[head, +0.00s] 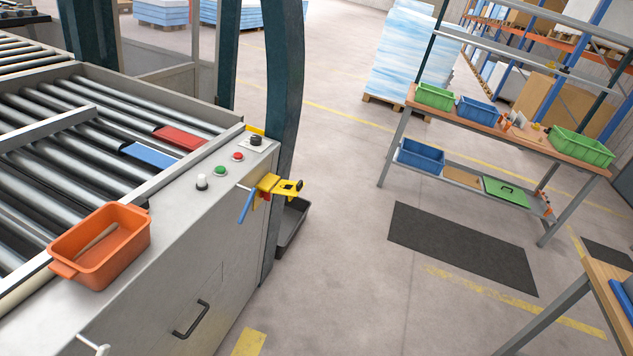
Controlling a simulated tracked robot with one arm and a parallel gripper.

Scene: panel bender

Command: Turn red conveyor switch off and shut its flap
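A yellow fitting (275,184) juts from the upper right end of the grey conveyor cabinet's front. It looks like a flap standing out from the panel, with a dark opening near its outer end. A small red part (263,197) shows just under it, probably the red switch; its position is too small to tell. A blue-handled piece (246,206) with a thin rod hangs at its left. My gripper is not in view.
The cabinet top carries a red button (238,156), a green button (220,171), a white knob (202,182) and a black knob (257,141). An orange bin (101,247) sits at left. A dark post (284,75) rises behind the fitting. Floor right of the cabinet is clear around a dark mat (462,247).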

